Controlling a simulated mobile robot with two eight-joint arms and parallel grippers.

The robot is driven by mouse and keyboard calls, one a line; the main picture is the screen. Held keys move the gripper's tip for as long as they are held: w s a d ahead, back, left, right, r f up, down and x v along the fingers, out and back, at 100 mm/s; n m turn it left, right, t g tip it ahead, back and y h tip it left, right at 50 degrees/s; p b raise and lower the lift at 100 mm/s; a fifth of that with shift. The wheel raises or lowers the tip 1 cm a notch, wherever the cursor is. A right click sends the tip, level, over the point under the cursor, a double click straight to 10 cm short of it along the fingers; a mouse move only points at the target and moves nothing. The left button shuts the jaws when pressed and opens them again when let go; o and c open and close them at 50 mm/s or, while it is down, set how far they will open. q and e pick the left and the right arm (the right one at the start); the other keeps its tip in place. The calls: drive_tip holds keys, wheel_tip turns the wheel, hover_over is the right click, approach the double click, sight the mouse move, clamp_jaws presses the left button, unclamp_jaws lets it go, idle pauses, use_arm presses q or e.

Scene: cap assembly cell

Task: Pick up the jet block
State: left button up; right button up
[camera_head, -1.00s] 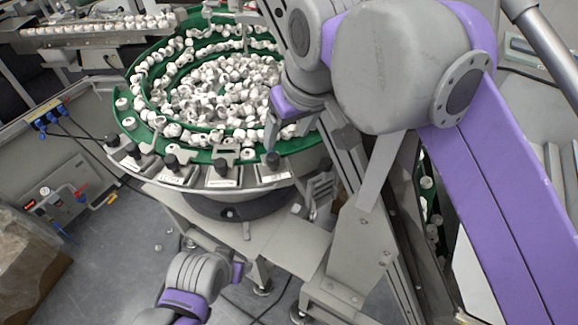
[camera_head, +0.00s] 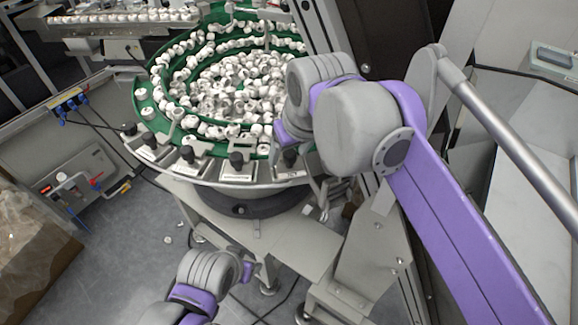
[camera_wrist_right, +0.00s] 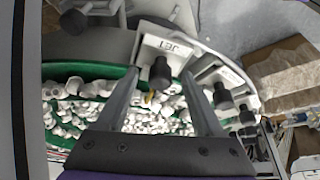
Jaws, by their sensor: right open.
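The jet block, a light plate marked JET with a black knob, sits on the bowl feeder's rim in the right wrist view (camera_wrist_right: 165,48) and the head view (camera_head: 291,172). My right gripper (camera_wrist_right: 159,78) is open and empty, its two fingers reaching to either side of the black knob. I cannot tell whether they touch it. In the head view my right gripper (camera_head: 283,145) is just above the block, its fingers partly hidden by the wrist. My left arm is low in the head view; its gripper (camera_head: 248,272) shows only a purple part, fingers hidden.
The green bowl feeder (camera_head: 150,111) holds many white caps. Similar blocks with black knobs (camera_head: 236,160) stand along its rim, one close beside the jet block in the wrist view (camera_wrist_right: 223,97). A cardboard box (camera_head: 32,245) is at the left. Floor shows below the feeder.

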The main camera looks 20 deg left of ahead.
clamp_jaws()
idle(0.3)
drive_tip(key=shift+r, duration=0.1)
